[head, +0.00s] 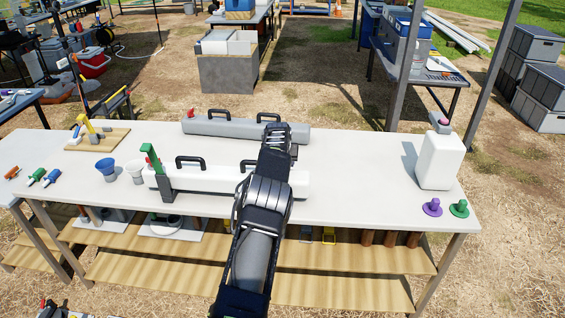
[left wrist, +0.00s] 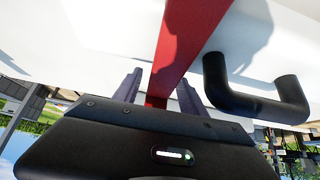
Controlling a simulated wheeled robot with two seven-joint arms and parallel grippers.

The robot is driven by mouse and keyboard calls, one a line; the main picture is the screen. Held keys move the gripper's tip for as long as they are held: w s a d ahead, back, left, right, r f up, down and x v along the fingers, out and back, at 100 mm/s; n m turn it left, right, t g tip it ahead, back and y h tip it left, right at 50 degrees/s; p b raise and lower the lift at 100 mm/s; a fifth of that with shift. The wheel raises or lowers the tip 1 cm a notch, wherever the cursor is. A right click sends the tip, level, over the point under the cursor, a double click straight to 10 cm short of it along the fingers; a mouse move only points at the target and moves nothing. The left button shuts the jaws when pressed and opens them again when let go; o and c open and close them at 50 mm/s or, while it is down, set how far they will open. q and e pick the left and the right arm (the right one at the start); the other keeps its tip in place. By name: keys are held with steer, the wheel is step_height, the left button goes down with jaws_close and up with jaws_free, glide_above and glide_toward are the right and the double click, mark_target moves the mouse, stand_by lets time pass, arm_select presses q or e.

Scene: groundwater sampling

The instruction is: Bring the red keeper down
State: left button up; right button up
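The red keeper (left wrist: 188,45) is a long flat bar that runs across the left wrist view and down between the fingers of my left gripper (left wrist: 159,85). The two fingers stand apart on either side of the bar, with a narrow gap showing at each side, so the gripper looks open around it. The white tube (head: 218,182) lies on the table in the head view, with a green lever (head: 151,158) upright at its left end. My arm covers part of the tube, and this keeper and the fingers are hidden in the head view. My right gripper is not in view.
A black handle (left wrist: 260,100) is close on the right of the fingers. A grey tube (head: 225,127) lies behind the white one. A white jug (head: 440,160) and two knobs, purple (head: 432,208) and green (head: 459,209), stand at the right. The tabletop (head: 350,170) between is clear.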

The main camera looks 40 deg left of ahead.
arm_select(q)
steer(key=shift+r, duration=0.15)
steer(key=shift+d+r, duration=0.1)
steer(key=shift+r, duration=0.2)
steer(key=b+v, duration=0.2)
steer(key=v, duration=0.5)
steer(key=shift+s+d+f, duration=0.1)
steer(key=shift+s, duration=0.05)
